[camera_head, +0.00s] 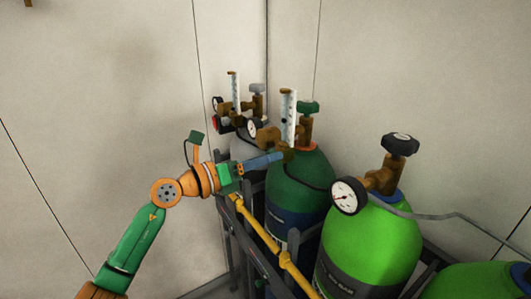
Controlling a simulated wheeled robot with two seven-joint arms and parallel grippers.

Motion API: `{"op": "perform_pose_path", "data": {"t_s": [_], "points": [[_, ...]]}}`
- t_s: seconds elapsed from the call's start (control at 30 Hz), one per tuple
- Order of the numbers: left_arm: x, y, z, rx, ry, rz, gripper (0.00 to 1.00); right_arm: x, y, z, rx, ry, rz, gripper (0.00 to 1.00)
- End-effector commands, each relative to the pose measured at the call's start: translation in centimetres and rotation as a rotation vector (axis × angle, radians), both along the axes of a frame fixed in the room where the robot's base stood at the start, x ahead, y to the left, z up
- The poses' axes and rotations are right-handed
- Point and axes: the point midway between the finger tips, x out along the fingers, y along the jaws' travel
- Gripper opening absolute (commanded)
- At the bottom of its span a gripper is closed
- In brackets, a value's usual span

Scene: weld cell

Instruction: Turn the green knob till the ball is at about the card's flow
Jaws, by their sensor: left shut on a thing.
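My left gripper (280,157) reaches in from the left with its blue-grey fingers shut on the small dark green knob (288,154), at the foot of a flowmeter above the dark green cylinder. The fingers partly hide the knob. The white flowmeter tube (289,107) stands upright above it. A small dark spot (284,121), perhaps the ball, shows low in the tube; its scale is too small to read. I cannot make out the card. My right gripper is not in view.
A green handwheel (308,107) tops the dark green cylinder (300,180). A second flowmeter (235,93) stands behind on a grey cylinder (243,148). A bright green cylinder (370,245) with a gauge (349,195) stands at right. A yellow rail (262,232) runs in front.

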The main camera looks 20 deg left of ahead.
Motion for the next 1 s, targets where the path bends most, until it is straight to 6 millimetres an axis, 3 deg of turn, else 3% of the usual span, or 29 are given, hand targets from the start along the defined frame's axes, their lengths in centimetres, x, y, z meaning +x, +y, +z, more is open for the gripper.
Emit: {"op": "perform_pose_path", "data": {"t_s": [0.67,0.7,0.73,1.0], "points": [[0.00,0.00,-0.03,-0.051,0.040,0.000,0.00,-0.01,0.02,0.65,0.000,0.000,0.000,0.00],[0.00,0.00,-0.03,-0.051,0.040,0.000,0.42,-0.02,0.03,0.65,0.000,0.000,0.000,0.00],[0.00,0.00,-0.03,-0.050,0.039,0.000,0.47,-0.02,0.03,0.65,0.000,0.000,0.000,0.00],[-0.05,0.05,-0.06,-0.050,0.039,0.000,0.47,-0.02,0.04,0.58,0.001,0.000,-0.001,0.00]]}}
